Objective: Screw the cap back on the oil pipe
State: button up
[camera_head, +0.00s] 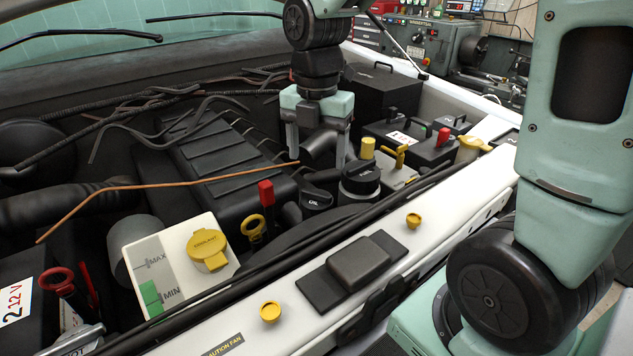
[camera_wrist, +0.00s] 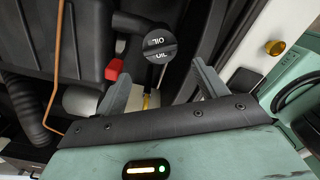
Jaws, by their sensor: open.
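A black cap marked OIL (camera_wrist: 160,45) is in the wrist view, ahead of and between my fingers. The pipe mouth is hidden.
A red handle (camera_head: 265,192) and yellow dipstick ring (camera_head: 253,226) stand left of the caps. A white coolant tank (camera_head: 190,235) is at front left. A battery (camera_head: 415,140) and a yellow cap (camera_head: 367,147) stand at right. A copper wire (camera_head: 150,187) crosses the bay. Black hoses run along the white fender (camera_head: 350,305).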

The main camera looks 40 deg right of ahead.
aim_at(316, 193)
notch_tip(316, 193, down, 9)
jog(key=shift+f+p, duration=0.1)
jog(key=shift+p, duration=0.5)
jog(key=c, duration=0.9)
jog(key=m, duration=0.3)
jog(key=shift+m, duration=0.3)
jog(key=m, duration=0.4)
jog(key=m+p, duration=0.1)
jog(key=m, duration=0.6)
jog(key=o, duration=1.2)
